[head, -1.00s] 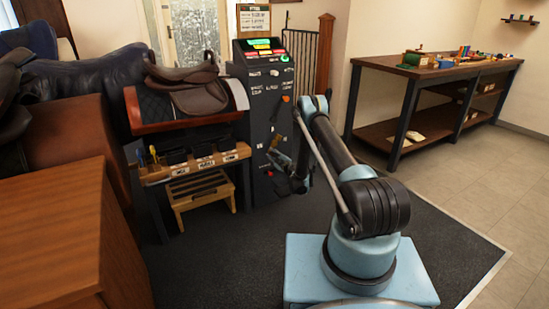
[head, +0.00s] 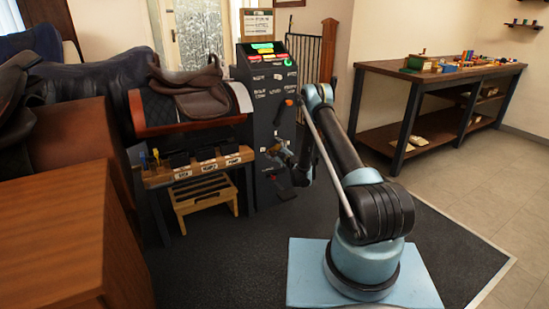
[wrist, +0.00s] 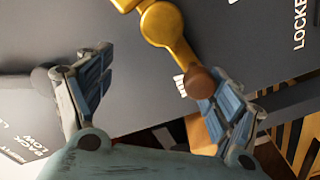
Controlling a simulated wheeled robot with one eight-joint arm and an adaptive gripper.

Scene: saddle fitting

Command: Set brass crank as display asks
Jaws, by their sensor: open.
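The brass crank (wrist: 164,24) shows large in the wrist view, a yellow arm with a round hub and a brown knob (wrist: 200,82) at its lower end. My gripper (wrist: 155,72) is open, its two blue-padded fingers spread to either side. The knob is close to the right fingertip; I cannot tell whether they touch. Nothing is held between the fingers. In the head view my gripper (head: 287,160) is in front of the dark cabinet (head: 262,105), partly covering it. The lit display (head: 263,48) is at the cabinet's top; its text is too small to read.
A saddle (head: 188,92) on a stand and a shelf with labelled bins (head: 205,160) are left of the cabinet. A wooden step stool (head: 205,195) stands below. A workbench (head: 440,72) with small items is at the right. The floor between is clear.

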